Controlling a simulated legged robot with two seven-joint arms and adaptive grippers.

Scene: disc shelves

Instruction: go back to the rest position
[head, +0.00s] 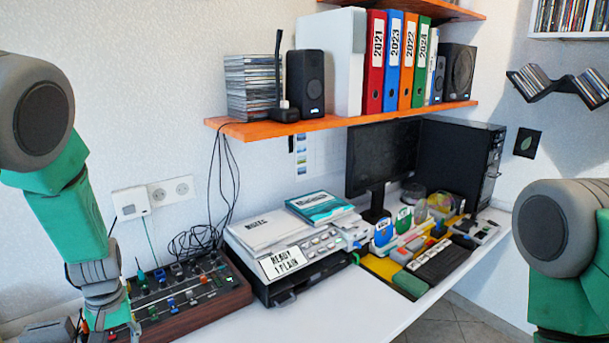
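My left arm (65,200), green with grey joints, comes in from the left and reaches down to the bottom edge in the head view. It passes in front of the left end of a mixer board (190,290). No fingertips of my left gripper show. My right arm (565,235) shows only as a grey joint and a green link at the right edge. My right gripper is outside the picture.
A white desk (355,310) carries a printer (290,245), a monitor (380,155), a computer tower (460,160) and small desk items. An orange shelf (340,120) above holds a disc stack (252,88), speakers and binders. A dark wavy disc rack (560,85) hangs at right.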

